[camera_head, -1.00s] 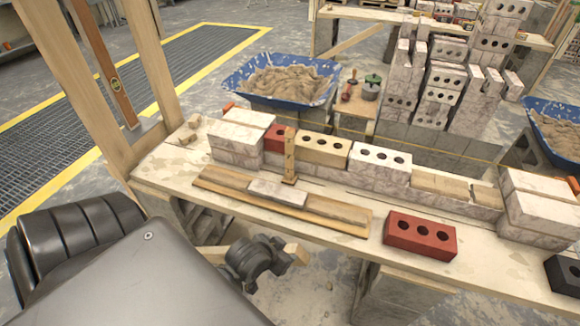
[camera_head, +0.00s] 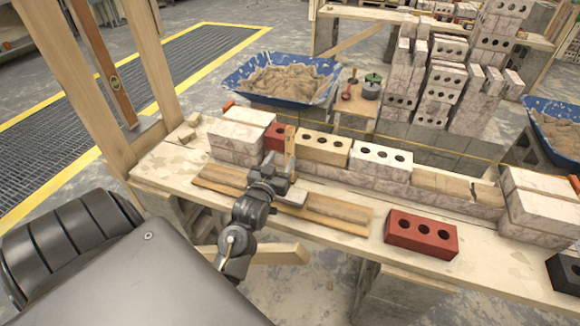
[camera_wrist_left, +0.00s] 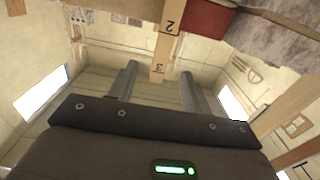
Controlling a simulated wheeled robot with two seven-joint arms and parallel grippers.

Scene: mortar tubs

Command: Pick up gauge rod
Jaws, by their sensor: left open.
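The gauge rod (camera_head: 290,138) is a slim wooden stick standing upright on the bench in front of the brick course; the arm and gripper hide its lower part in the head view. In the left wrist view, the rod (camera_wrist_left: 166,42) shows the marks 2 and 3. My left gripper (camera_head: 283,166) is open close to the rod, on its near side. In the left wrist view, the two fingers of the gripper (camera_wrist_left: 160,72) stand apart, with the rod lined up between them. I cannot tell how deep between them it reaches. My right gripper is not in view.
A course of bricks, with a yellow brick (camera_head: 322,148) and a white brick (camera_head: 380,158), runs just behind the rod. A wooden board (camera_head: 335,212) lies in front, below my gripper. A red brick (camera_head: 421,232) lies to the right. A blue tub (camera_head: 240,86) of mortar stands behind.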

